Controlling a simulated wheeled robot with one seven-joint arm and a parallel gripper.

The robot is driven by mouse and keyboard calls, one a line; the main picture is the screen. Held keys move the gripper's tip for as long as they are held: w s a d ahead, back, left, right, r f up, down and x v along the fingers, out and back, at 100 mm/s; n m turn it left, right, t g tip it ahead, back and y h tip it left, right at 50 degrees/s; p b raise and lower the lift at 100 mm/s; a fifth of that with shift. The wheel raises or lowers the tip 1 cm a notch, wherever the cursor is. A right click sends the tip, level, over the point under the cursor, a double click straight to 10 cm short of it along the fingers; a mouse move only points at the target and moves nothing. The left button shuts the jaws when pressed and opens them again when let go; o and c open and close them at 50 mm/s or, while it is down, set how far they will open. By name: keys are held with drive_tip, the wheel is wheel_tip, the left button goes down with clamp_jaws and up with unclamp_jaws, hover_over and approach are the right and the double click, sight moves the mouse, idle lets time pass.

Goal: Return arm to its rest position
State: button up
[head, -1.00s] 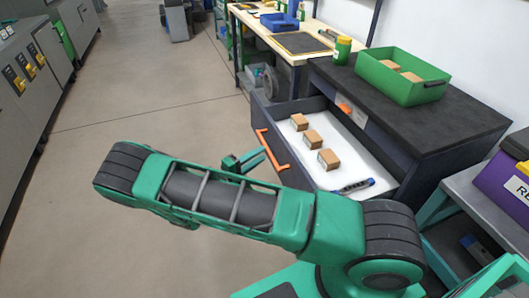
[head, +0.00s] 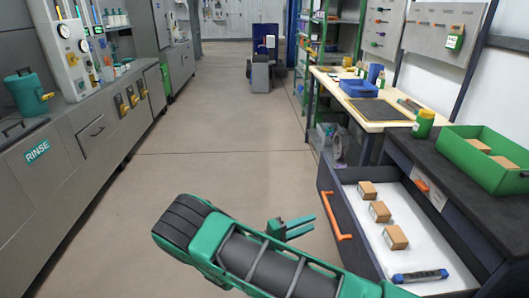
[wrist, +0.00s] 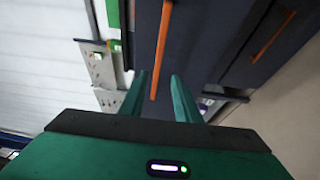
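My gripper (head: 300,229) shows in the head view just left of the open drawer, in front of its orange handle (head: 336,216). In the wrist view my gripper (wrist: 158,95) has its two green fingers apart with nothing between them. The orange handle (wrist: 161,50) lies beyond the fingertips in that view; the fingers are not around it. My green and dark arm (head: 265,262) stretches across the lower middle of the head view, bent at the left.
The open drawer (head: 352,232) holds several small boxes and a dark blue tool (head: 420,276). A green bin (head: 485,158) stands on the dark cabinet top. A wooden bench (head: 375,100) is behind. Grey machines (head: 75,150) line the left. The floor (head: 200,130) between is clear.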

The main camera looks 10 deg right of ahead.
drive_tip(key=s+d+r+m+g+y, duration=0.3)
drive_tip(key=s+d+r+g+y, duration=0.15)
drive_tip(key=d+r+y, duration=0.45)
drive_tip(key=s+a+r+t+y, duration=0.2)
drive_tip(key=s+r+y, duration=0.3)
drive_tip(key=r, duration=0.4)
drive_tip(key=s+a+r+t+y, duration=0.2)
drive_tip(key=s+r+y, duration=0.1)
drive_tip(key=s+r, duration=0.5)
drive_tip(key=s+d+m+g, duration=0.2)
drive_tip(key=s+d, duration=0.3)
drive_tip(key=s, duration=0.3)
drive_tip(key=s+d+m+g, duration=0.3)
drive_tip(key=s+d+m, duration=0.2)
drive_tip(key=s, duration=0.3)
drive_tip(key=shift+s+d, duration=0.2)
drive_tip(key=shift+d, duration=0.6)
drive_tip(key=shift+f, duration=0.1)
